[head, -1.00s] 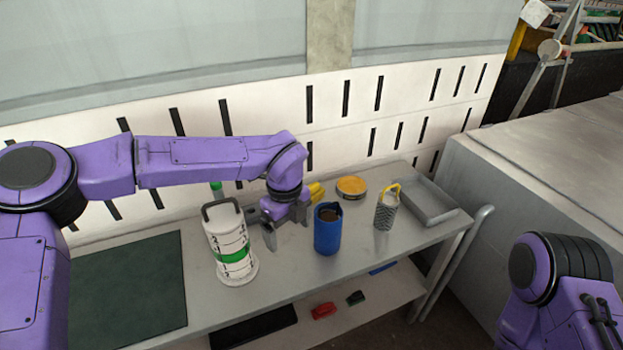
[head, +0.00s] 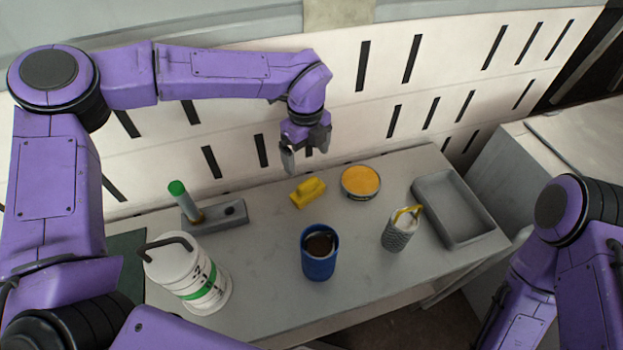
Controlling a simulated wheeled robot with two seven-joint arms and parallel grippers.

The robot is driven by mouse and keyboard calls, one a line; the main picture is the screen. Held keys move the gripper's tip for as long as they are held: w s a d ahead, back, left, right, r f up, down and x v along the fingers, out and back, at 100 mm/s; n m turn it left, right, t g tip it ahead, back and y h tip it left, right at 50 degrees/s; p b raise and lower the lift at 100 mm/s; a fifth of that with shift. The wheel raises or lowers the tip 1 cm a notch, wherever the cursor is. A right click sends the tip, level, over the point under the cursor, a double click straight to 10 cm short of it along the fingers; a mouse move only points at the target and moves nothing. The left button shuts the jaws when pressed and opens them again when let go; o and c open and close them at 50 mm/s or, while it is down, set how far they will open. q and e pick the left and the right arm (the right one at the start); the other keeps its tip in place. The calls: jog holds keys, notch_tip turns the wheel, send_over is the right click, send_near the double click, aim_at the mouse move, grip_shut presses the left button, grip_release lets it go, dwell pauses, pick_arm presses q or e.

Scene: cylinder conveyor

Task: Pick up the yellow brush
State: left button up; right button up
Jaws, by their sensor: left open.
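The yellow brush (head: 308,192) lies on the grey table, near its back edge, behind the blue cup and left of the round yellow-topped tin. My left gripper (head: 303,160) is open and empty, pointing down above and just behind the brush in the picture, apart from it. The brush is fully in sight. My right arm shows at the right edge, but its gripper is out of the picture.
A blue cup (head: 319,262) stands in front of the brush. A round tin (head: 361,182), a grey mesh holder (head: 399,232) and a grey tray (head: 480,234) are to the right. A white canister (head: 180,262) and a grey block (head: 228,229) with a green-capped tube (head: 184,200) are left.

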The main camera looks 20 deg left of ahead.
aim_at(307, 182)
pick_arm(q)
jog(key=f, duration=0.3)
jog(key=f+p, duration=0.1)
jog(key=f, duration=0.2)
jog(key=f+p, duration=0.1)
jog(key=f, duration=0.2)
jog(key=shift+s+d+f, duration=0.2)
jog(key=shift+s, duration=0.15)
jog(key=shift+f, duration=0.35)
jog(key=c, duration=1.2)
jog(key=shift+r, duration=0.4)
notch_tip(307, 182, up, 3)
jog(key=shift+s+f, duration=0.1)
jog(key=s+a+r+b, duration=0.1)
jog(key=s+r, duration=0.2)
jog(key=s, duration=0.1)
jog(key=s+a+r+b, duration=0.1)
jog(key=s+r, duration=0.2)
jog(key=s, duration=0.2)
jog(key=s+a+r+b, duration=0.1)
jog(key=s+r, duration=0.2)
jog(key=s, duration=0.1)
jog(key=shift+s+a+r+b, duration=0.25)
jog(key=shift+s+r+b, duration=0.05)
